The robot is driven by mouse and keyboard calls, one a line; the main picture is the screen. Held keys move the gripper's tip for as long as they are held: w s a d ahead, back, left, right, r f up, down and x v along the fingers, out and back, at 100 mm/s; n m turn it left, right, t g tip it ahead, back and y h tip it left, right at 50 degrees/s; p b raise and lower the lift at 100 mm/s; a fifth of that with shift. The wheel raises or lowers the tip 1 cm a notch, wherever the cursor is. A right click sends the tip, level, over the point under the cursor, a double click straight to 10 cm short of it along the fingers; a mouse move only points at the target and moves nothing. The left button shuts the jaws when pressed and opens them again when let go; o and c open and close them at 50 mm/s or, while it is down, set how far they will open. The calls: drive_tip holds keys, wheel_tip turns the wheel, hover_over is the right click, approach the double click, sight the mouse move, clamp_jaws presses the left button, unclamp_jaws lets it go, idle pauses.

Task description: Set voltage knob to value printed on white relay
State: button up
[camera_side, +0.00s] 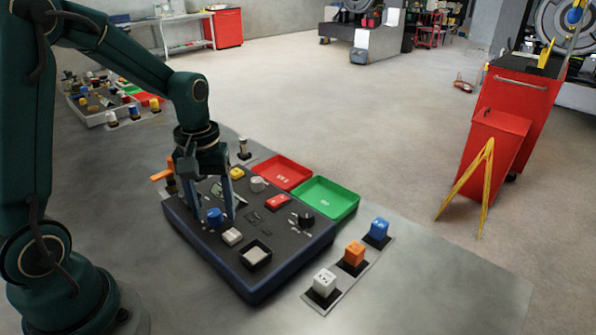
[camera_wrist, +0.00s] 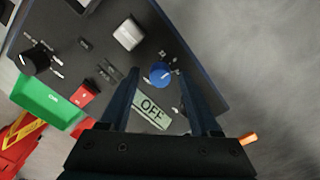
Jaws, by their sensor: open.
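A blue knob (camera_side: 214,215) stands on the dark panel (camera_side: 190,222); it also shows in the wrist view (camera_wrist: 160,73). My gripper (camera_side: 213,212) points down at the blue knob, its fingers apart on either side of it in the picture. Whether they touch it is unclear. A black knob (camera_side: 304,217) is on the right of the panel and also shows in the wrist view (camera_wrist: 35,61). The labels are too small to tell which is the voltage knob. The white relay (camera_side: 324,283) stands front right; its print is unreadable. A display (camera_wrist: 152,108) reads OFF.
An orange relay (camera_side: 354,254) and a blue relay (camera_side: 379,230) stand behind the white one. A red tray (camera_side: 283,171) and a green tray (camera_side: 329,197) adjoin the panel. A white block (camera_side: 232,236) is close beside the blue knob. Table space right of the relays is clear.

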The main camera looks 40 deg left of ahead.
clamp_jaws()
drive_tip(key=shift+m, duration=0.3)
drive_tip(key=m, duration=0.4)
drive_tip(key=shift+m, duration=2.1)
unclamp_jaws()
